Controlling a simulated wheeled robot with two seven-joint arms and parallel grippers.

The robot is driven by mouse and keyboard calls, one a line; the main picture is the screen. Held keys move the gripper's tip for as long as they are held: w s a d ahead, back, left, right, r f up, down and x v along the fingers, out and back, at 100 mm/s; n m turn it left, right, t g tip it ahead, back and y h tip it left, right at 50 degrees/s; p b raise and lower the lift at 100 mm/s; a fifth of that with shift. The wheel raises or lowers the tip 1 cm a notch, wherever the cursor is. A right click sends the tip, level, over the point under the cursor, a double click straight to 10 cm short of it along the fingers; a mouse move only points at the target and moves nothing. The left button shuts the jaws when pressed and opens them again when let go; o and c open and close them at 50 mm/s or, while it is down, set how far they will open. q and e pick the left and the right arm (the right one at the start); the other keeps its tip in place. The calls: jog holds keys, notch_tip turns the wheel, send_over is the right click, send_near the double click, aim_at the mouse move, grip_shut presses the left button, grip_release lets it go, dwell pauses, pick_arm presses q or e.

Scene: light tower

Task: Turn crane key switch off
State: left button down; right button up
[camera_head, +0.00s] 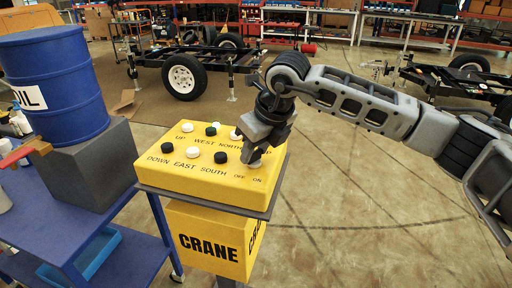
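The yellow crane control box (180,210) stands in the middle of the camera_head view, on a stand with a CRANE sign (208,248). Its top carries several black and white buttons, with direction labels. The OFF and ON labels (248,179) are printed at the near right corner of the top. My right gripper (252,160) points down at that corner, just behind these labels. The key switch is hidden at the gripper's tip, and I cannot tell which way it is turned. The fingers are too small to tell open from shut. My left gripper is out of view.
A blue oil drum (58,85) stands on a grey block (95,165) on a blue table (130,262) at the left. A wheeled trailer frame (185,76) stands behind the box. The floor right of the box is clear beneath my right arm.

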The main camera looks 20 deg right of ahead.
jog(key=c, duration=0.4)
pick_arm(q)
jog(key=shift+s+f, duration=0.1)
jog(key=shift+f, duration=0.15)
pick_arm(e)
jog(key=shift+o, duration=0.2)
jog(key=shift+n+b, duration=0.35)
jog(key=shift+n, duration=0.05)
jog(key=shift+w+f+n+g+y+b, duration=0.1)
jog(key=shift+n+g+y+b, duration=0.2)
jog(key=shift+n+y+b, duration=0.5)
jog(key=shift+n+g, duration=0.3)
jog(key=shift+n, duration=0.7)
jog(key=n, duration=0.2)
jog(key=shift+d+n+g, duration=0.1)
jog(key=shift+n+g, duration=0.3)
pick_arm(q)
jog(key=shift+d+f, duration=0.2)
pick_arm(e)
jog(key=n+g, duration=0.1)
jog(key=n, duration=0.1)
jog(key=n+y, duration=0.1)
jog(key=n, duration=0.1)
jog(key=shift+w+n+g, duration=0.15)
jog(key=shift+n+g, duration=0.15)
jog(key=shift+g, duration=0.1)
jog(key=shift+r, duration=0.2)
